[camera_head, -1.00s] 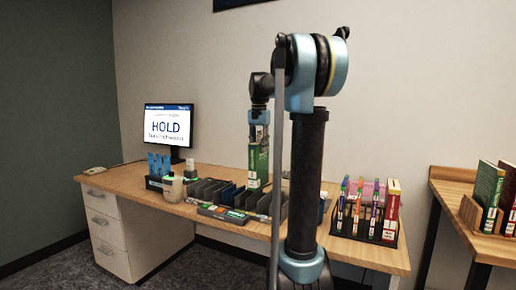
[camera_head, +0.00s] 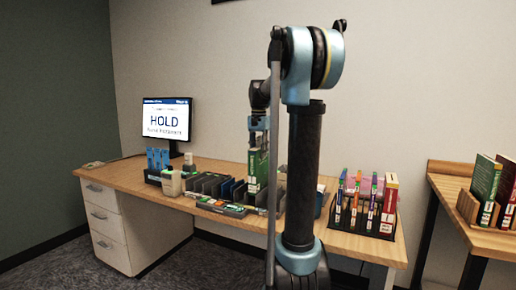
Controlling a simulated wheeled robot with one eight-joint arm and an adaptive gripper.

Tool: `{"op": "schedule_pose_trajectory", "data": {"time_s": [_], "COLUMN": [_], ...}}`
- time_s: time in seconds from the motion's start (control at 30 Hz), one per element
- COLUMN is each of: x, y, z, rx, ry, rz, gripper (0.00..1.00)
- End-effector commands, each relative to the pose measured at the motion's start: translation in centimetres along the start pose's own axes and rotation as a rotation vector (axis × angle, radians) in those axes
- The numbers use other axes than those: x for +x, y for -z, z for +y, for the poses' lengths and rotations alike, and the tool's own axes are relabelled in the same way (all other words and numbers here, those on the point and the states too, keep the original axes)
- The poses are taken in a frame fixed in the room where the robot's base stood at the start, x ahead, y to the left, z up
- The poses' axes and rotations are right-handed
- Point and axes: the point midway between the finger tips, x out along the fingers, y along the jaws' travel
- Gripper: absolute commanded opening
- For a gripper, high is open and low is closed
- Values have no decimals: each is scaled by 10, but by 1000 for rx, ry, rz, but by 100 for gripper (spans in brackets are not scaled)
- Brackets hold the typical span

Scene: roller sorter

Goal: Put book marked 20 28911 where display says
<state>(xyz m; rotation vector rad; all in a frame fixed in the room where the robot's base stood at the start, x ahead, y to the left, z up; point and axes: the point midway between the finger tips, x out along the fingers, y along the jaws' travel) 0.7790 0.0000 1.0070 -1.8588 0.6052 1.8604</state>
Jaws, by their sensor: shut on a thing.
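The display (camera_head: 167,119) on the desk reads "HOLD", with a smaller line below that is hard to read, possibly "Rural Instrument". My gripper (camera_head: 257,143) points down and is shut on a green book (camera_head: 258,172), held upright. The book's lower end is at or just above the dark slotted rack (camera_head: 211,184); I cannot tell whether it touches. The number on the book is too small to read. My arm hides part of the rack's right side.
A black rack of coloured books (camera_head: 365,213) stands right of my arm. A side table (camera_head: 449,184) holds green and red books (camera_head: 487,178). The desk's left part is clear.

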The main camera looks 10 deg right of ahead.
Motion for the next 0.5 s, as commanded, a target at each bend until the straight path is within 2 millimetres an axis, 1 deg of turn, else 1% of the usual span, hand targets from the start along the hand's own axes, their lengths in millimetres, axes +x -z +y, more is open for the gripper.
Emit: {"op": "schedule_pose_trajectory", "data": {"time_s": [0.3, 0.5], "x": [29, 41], "y": [0, 0], "z": [0, 0], "rx": [0, 0], "ry": [0, 0], "rz": [0, 0], "gripper": [0, 0]}}
